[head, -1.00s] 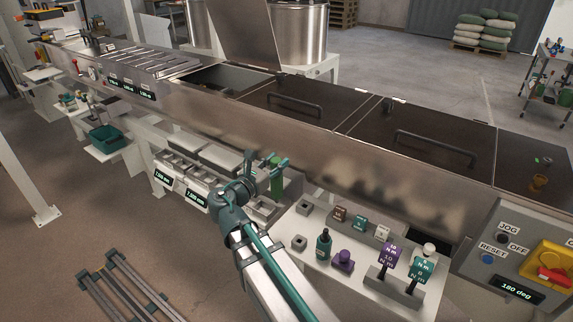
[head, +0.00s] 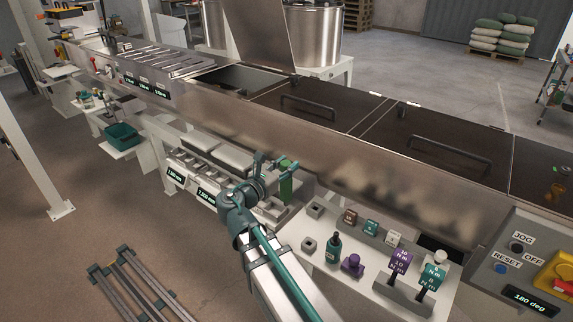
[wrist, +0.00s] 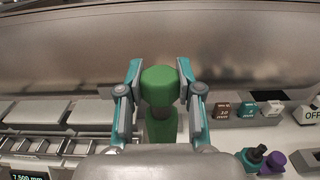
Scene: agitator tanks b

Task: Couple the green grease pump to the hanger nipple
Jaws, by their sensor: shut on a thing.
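The green grease pump (head: 286,190) is upright between the fingers of my gripper (head: 272,172). In the wrist view the pump (wrist: 160,87) shows a rounded green head above a darker neck and a green lower body. My gripper (wrist: 160,92) is shut on it, with one teal finger on each side. The pump is in front of the steel trough wall, at the left end of the white tool shelf. Its lower end is hidden behind my wrist. I cannot pick out the hanger nipple in either view.
The long steel trough (head: 330,150) has dark lids, and one hatch (head: 238,78) stands open. A control panel (head: 525,255) is at right.

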